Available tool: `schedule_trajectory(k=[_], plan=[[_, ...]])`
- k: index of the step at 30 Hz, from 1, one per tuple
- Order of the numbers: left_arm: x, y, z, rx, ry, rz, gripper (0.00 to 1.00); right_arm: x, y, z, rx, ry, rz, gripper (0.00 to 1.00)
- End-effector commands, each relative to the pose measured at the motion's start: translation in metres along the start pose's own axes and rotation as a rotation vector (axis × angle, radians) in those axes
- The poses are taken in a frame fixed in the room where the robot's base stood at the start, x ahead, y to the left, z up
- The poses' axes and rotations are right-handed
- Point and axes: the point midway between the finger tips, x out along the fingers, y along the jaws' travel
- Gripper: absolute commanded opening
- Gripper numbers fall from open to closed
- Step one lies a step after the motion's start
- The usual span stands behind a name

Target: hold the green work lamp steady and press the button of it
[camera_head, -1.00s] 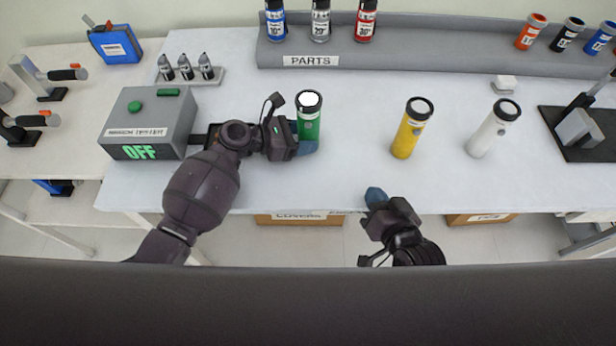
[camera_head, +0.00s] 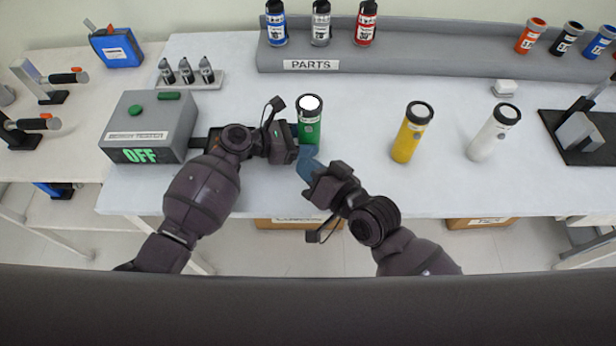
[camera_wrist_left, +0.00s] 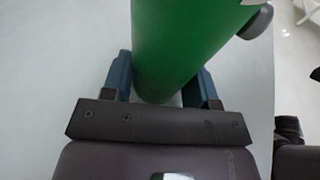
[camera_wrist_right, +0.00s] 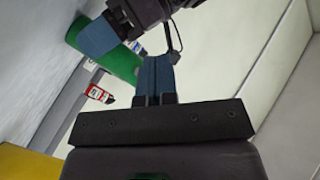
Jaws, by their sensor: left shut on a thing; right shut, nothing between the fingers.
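The green work lamp (camera_head: 310,131) stands upright on the table with a pale round top. My left gripper (camera_head: 300,143) is shut on its body from the left; in the left wrist view its blue fingers (camera_wrist_left: 163,85) lie on both sides of the lamp (camera_wrist_left: 180,45). A dark grey knob (camera_wrist_left: 257,22) juts from the lamp's side there; I cannot be sure it is the button. My right gripper (camera_head: 307,163) is shut and empty, its tips just in front of the lamp. In the right wrist view the shut fingers (camera_wrist_right: 155,72) point past the lamp (camera_wrist_right: 120,62); contact cannot be told.
A yellow lamp (camera_head: 411,133) and a white lamp (camera_head: 493,133) stand to the right. A grey box reading OFF (camera_head: 151,127) is to the left, close to my left arm. A parts ledge (camera_head: 400,56) runs along the back. The table between the green and yellow lamps is clear.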

Motion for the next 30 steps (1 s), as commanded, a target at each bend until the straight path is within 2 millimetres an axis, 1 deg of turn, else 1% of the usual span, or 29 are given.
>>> schedule_trajectory(k=[6, 13, 19, 30], plan=[[0.000, 0.000, 0.000, 0.000, 0.000, 0.000, 0.41, 0.019, 0.013, -0.014, -0.001, 0.000, 0.000, 0.00], [0.000, 0.000, 0.000, 0.000, 0.000, 0.000, 0.41, 0.031, 0.023, -0.023, -0.001, 0.000, 0.001, 0.00], [0.000, 0.000, 0.000, 0.000, 0.000, 0.001, 0.41, 0.035, 0.026, -0.026, 0.000, 0.000, 0.001, 0.00], [0.000, 0.000, 0.000, 0.000, 0.000, 0.001, 0.41, 0.035, 0.026, -0.026, 0.000, 0.000, 0.001, 0.00]])
